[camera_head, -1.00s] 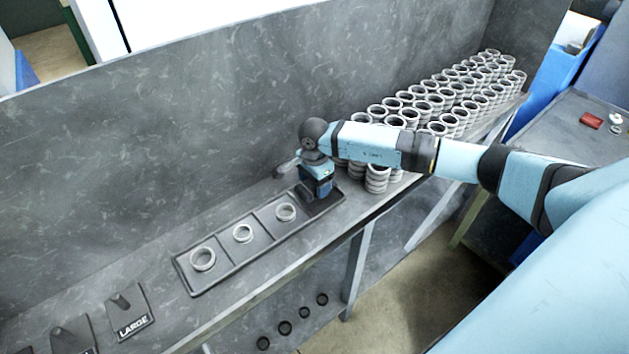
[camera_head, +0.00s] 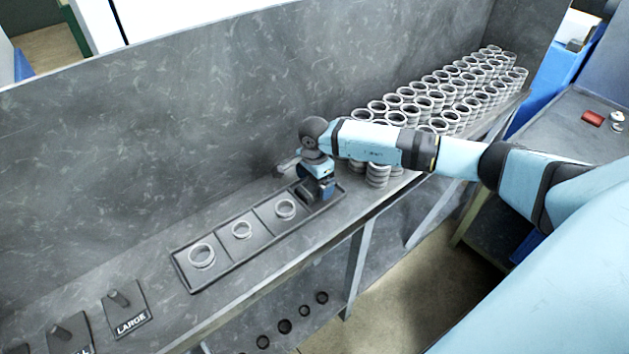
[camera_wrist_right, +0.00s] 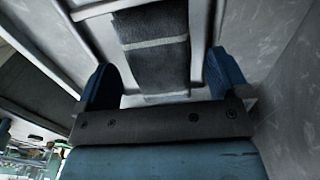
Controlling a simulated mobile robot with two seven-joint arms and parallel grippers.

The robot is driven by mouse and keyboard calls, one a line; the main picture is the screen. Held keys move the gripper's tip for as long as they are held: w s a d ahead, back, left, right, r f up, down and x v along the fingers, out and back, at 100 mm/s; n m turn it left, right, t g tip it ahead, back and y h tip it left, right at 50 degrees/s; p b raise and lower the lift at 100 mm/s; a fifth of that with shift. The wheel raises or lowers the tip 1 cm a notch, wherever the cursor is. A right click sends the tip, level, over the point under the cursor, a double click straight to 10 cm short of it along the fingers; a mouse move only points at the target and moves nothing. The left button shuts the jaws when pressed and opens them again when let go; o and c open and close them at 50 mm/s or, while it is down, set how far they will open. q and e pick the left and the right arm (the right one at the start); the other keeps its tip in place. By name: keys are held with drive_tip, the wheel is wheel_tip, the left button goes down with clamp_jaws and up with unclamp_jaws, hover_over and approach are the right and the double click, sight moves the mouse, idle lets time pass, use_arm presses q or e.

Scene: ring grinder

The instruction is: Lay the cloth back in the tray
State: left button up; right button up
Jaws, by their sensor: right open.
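The cloth (camera_wrist_right: 155,62) is dark with pale stripes. In the right wrist view it lies flat in the light-edged end section of the tray, between my spread fingers. My right gripper (camera_head: 318,194) points down over the right end of the long dark tray (camera_head: 265,237) in the head view and hides most of that section. Its two blue fingers also show in the right wrist view (camera_wrist_right: 160,78), apart, one on each side of the cloth, with no visible grip on it. My left gripper is out of view.
Three rings, one of them a large ring (camera_head: 202,255), sit in the other tray sections. Many stacked rings (camera_head: 440,100) stand to the right, behind and beside my arm. A grey wall (camera_head: 180,130) rises behind the bench. A LARGE stand (camera_head: 128,312) is at the left.

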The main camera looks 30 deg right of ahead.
sight(314, 184)
drive_tip(key=shift+r+p, duration=0.35)
drive_tip(key=shift+r, duration=0.05)
drive_tip(key=shift+r+p, duration=0.5)
wheel_tip(314, 184, up, 11)
drive_tip(key=b, duration=0.3)
drive_tip(key=shift+r+b, duration=0.2)
drive_tip(key=shift+b, duration=0.1)
